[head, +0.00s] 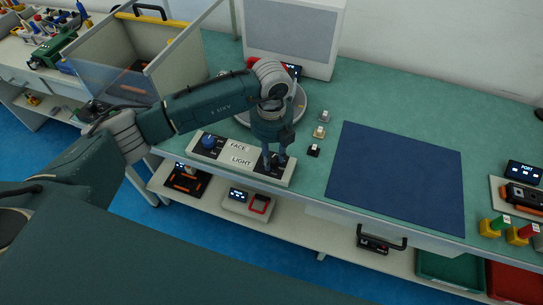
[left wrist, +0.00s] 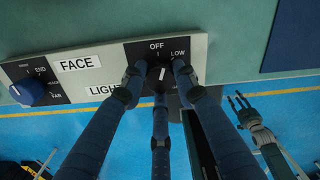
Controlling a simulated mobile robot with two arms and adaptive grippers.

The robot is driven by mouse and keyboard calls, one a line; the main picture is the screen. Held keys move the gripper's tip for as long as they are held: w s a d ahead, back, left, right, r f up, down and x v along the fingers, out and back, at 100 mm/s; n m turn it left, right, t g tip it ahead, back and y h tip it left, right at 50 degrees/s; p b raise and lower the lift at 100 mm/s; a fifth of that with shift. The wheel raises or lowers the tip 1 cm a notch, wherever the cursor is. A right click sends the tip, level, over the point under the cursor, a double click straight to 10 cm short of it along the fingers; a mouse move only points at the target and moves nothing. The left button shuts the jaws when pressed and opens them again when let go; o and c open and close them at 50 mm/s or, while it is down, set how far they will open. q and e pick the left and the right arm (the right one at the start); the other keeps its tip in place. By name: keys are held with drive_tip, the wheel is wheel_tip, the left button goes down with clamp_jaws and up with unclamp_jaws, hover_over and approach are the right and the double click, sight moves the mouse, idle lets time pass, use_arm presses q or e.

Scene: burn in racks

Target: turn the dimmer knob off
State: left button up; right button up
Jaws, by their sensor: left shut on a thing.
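The dimmer knob (left wrist: 160,74) is dark with a white pointer line, on the black plate beside the LIGHT label (left wrist: 104,90). Its pointer points up, roughly at the OFF mark (left wrist: 156,46); LOW is printed to the right of OFF. My left gripper (head: 273,163) is shut on this knob, its three fingers around it in the left wrist view. In the head view the fingers largely hide the knob. The knob panel (head: 226,158) lies along the bench's front edge. My right gripper (left wrist: 240,105) shows only in the left wrist view, fingers apart and empty, away from the panel.
A blue selector knob (head: 208,141) sits at the panel's left end, beside FACE. Several small blocks, including a black one (head: 313,151), stand right of the panel. A blue mat (head: 396,177) lies clear.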

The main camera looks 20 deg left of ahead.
sight(272, 158)
use_arm(q)
drive_tip(key=shift+n, duration=1.9)
drive_tip(key=o, duration=1.1)
drive_tip(key=shift+o, duration=0.2)
drive_tip(key=shift+r, duration=0.1)
wheel_tip(272, 158, up, 12)
drive_tip(key=shift+d, duration=0.1)
